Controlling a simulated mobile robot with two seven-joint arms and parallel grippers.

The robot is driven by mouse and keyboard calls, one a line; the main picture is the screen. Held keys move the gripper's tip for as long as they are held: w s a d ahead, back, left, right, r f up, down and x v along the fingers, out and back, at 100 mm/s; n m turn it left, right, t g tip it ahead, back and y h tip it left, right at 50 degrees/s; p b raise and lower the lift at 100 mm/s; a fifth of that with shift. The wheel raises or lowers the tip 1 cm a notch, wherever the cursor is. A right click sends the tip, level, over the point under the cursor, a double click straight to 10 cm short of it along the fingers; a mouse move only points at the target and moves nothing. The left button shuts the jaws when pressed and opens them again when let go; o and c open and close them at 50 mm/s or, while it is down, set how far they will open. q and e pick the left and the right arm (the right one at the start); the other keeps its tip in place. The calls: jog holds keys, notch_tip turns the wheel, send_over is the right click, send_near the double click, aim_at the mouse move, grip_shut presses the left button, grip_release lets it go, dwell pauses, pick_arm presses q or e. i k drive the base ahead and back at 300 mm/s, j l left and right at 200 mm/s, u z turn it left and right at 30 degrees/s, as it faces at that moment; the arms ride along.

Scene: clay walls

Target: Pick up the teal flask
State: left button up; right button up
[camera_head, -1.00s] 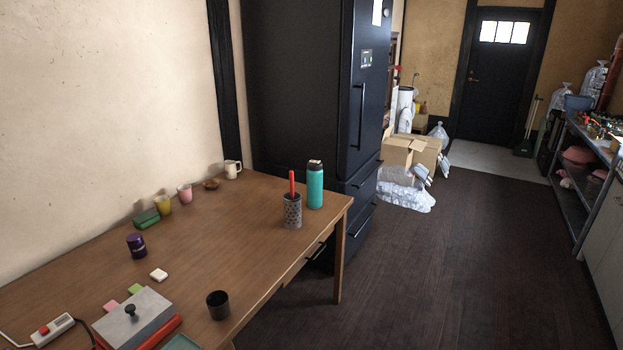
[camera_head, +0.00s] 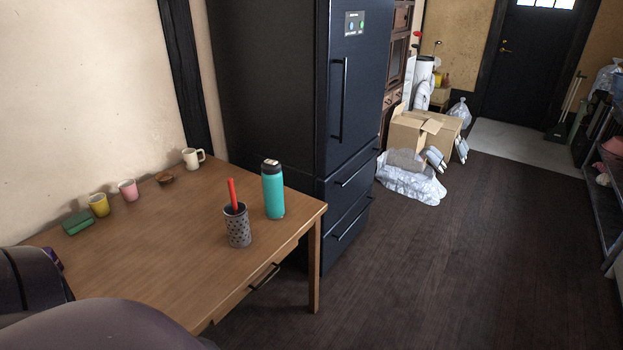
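The teal flask (camera_head: 273,191) stands upright near the far right corner of the wooden table (camera_head: 170,262). It has a dark lid with a light band near the top. A grey dotted cup (camera_head: 238,227) with a red stick-like item (camera_head: 232,194) in it stands just to the left and nearer, close to the flask. No gripper shows. Part of my own arm fills the lower left corner and hides the near left part of the table.
A white mug (camera_head: 192,158), small brown bowl (camera_head: 165,178), pink cup (camera_head: 128,190), yellow cup (camera_head: 99,205) and green box (camera_head: 77,222) line the wall side. A dark fridge (camera_head: 345,190) stands behind the table. Cardboard boxes (camera_head: 413,135) and plastic bags lie beyond; the dark floor at right is clear.

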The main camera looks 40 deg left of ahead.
aim_at(271, 178)
jog(key=i+l, duration=0.1)
jog(key=i, duration=0.45)
jog(key=i+u, duration=0.1)
jog(key=i, duration=0.4)
jog(key=u, duration=1.4)
jog(key=l, duration=0.05)
